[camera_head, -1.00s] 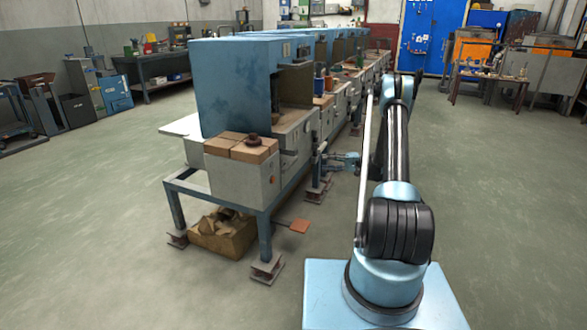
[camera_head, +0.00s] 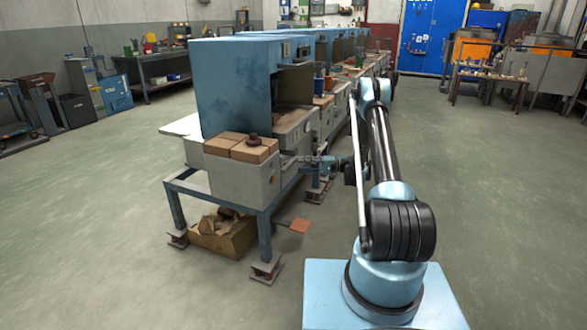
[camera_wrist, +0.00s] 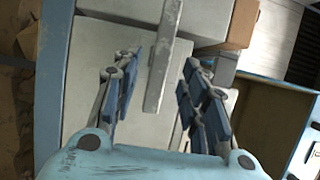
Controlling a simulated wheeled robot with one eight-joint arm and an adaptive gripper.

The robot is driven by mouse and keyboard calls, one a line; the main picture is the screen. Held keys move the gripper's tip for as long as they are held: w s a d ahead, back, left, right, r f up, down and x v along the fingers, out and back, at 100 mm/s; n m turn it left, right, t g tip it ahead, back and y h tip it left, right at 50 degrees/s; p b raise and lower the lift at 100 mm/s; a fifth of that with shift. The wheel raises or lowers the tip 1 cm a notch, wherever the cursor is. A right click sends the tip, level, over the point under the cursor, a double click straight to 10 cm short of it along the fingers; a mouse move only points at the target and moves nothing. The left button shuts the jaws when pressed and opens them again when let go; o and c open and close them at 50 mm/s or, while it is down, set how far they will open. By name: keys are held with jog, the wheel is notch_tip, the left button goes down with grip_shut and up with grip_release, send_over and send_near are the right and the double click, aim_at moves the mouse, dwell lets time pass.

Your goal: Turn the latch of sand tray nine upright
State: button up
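In the wrist view a long, flat grey metal bar (camera_wrist: 163,60), which looks like the latch, stands out over a pale panel (camera_wrist: 103,50). It runs nearly along the picture's vertical, tilted slightly. My gripper (camera_wrist: 160,72) is open, with blue-padded fingers either side of the bar and a gap on both sides. In the head view my gripper (camera_head: 318,164) is small at the right side of the machine row, partly merged with the bench behind it. No number is readable, so I cannot tell which tray is nine.
The blue machine hood (camera_head: 236,85) stands on a blue-legged frame, with brown blocks (camera_head: 227,145) on its near end. A box of scraps (camera_head: 222,233) and steel feet lie below. The wrist view shows a blue frame edge (camera_wrist: 52,90).

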aim_at(292, 165)
jog(key=shift+s+a, duration=0.1)
jog(key=shift+a, duration=2.6)
jog(key=shift+d, duration=0.1)
grip_shut()
